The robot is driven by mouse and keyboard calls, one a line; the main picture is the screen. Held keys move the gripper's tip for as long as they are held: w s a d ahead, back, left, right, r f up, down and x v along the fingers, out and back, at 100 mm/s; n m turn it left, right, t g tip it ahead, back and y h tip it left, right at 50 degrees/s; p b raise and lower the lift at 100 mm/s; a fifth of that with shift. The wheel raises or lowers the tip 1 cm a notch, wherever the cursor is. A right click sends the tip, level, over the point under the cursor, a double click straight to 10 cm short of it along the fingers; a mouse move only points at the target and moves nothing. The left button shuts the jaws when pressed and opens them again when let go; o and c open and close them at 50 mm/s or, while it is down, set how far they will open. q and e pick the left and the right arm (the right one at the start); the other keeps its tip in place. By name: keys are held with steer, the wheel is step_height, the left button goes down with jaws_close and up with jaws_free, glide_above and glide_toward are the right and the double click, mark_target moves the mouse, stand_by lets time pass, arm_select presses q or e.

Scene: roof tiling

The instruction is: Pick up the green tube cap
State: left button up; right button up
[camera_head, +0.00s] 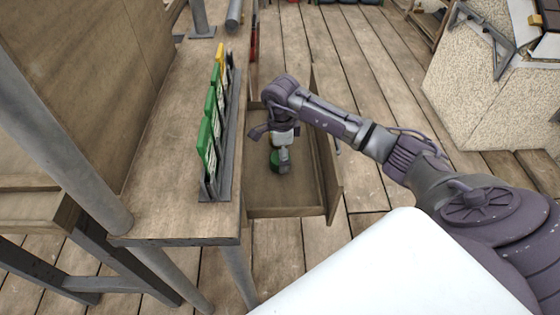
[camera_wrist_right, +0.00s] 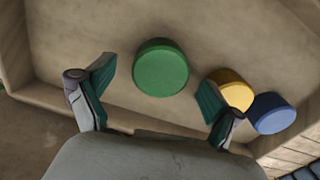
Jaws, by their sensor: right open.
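The green tube cap (camera_wrist_right: 160,68) is a round green disc lying on the floor of an open wooden drawer (camera_head: 285,211). My right gripper (camera_wrist_right: 158,82) is open above the drawer floor, with one finger on each side of the green cap in the wrist view. Both fingers look apart from it, and nothing is held. In the head view my right gripper (camera_head: 281,160) reaches down inside the drawer, with a patch of green beside it; I cannot tell whether that is the cap or a finger pad. My left gripper is not in view.
A yellow cap (camera_wrist_right: 232,88) lies partly behind the right-hand finger, beside a blue cap (camera_wrist_right: 273,113). The drawer walls enclose the gripper. A wooden workbench (camera_head: 164,195) with a rack of green and yellow packets (camera_head: 206,146) stands to the left. Plank floor lies right of the drawer.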

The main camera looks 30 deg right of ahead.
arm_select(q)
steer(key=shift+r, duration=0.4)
arm_select(e)
steer(key=shift+f, duration=0.65)
steer(key=c, duration=0.9)
steer(key=shift+c, duration=0.2)
steer(key=shift+r, duration=0.3)
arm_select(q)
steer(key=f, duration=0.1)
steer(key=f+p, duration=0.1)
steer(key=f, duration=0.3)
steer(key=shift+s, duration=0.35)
arm_select(e)
step_height(320, 180, up, 10)
steer(key=shift+f, duration=0.25)
